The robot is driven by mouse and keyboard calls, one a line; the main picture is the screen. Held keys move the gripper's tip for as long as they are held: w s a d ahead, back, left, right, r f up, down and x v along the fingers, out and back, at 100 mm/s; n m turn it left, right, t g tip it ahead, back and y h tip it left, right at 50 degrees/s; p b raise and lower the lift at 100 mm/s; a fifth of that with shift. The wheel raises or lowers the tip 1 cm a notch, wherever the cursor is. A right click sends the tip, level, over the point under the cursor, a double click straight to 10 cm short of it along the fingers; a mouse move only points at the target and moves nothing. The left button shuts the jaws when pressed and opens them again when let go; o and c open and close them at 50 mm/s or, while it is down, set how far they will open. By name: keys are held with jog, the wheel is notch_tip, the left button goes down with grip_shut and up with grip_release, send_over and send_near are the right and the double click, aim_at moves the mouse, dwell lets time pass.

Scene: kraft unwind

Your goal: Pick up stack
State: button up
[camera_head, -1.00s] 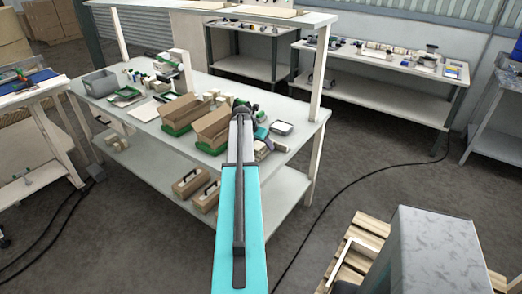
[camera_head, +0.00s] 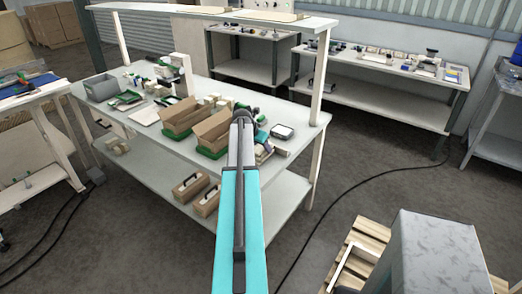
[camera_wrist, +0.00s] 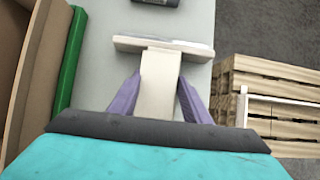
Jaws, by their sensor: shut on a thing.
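In the wrist view the two purple fingers of my gripper (camera_wrist: 157,98) are closed on the sides of a cream block-like piece, which I take for the stack (camera_wrist: 158,72). A wider, flat cream and white piece (camera_wrist: 165,46) lies across its far end; I cannot tell whether the two are joined. In the head view my own arm hides most of my gripper, beside the right-hand carton on the workbench (camera_head: 290,178). Small cream pieces (camera_head: 279,150) show just right of the arm there. Whether the held piece touches the bench is unclear.
Open cartons (camera_head: 213,131) in green trays stand close left of my gripper; one carton's green edge (camera_wrist: 72,55) shows in the wrist view. A flat dark-topped device (camera_head: 283,131) sits to the right. A wooden pallet (camera_head: 358,238) lies on the floor. A shelf post (camera_head: 321,80) rises behind.

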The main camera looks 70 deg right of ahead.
jog(key=shift+r+b, duration=0.7)
jog(key=shift+r, duration=0.75)
jog(key=s+a+r+b, duration=0.1)
jog(key=a+b, duration=0.3)
jog(key=a, duration=1.2)
jog(key=shift+s+r, duration=0.2)
jog(key=shift+r, duration=0.2)
jog(key=p, duration=0.1)
send_near(260, 146)
notch_tip(260, 146, down, 3)
jog(key=a, duration=0.1)
jog(key=d, duration=0.2)
jog(key=s+d+p, duration=0.1)
jog(key=d, duration=0.1)
jog(key=d+p, duration=0.1)
jog(key=d, duration=0.1)
jog(key=shift+s+d+f, duration=0.15)
jog(key=shift+f, duration=0.25)
jog(key=shift+s+f+p, duration=0.1)
jog(key=shift+s+p, duration=0.3)
jog(key=shift+s, duration=0.1)
jog(key=shift+f, duration=0.2)
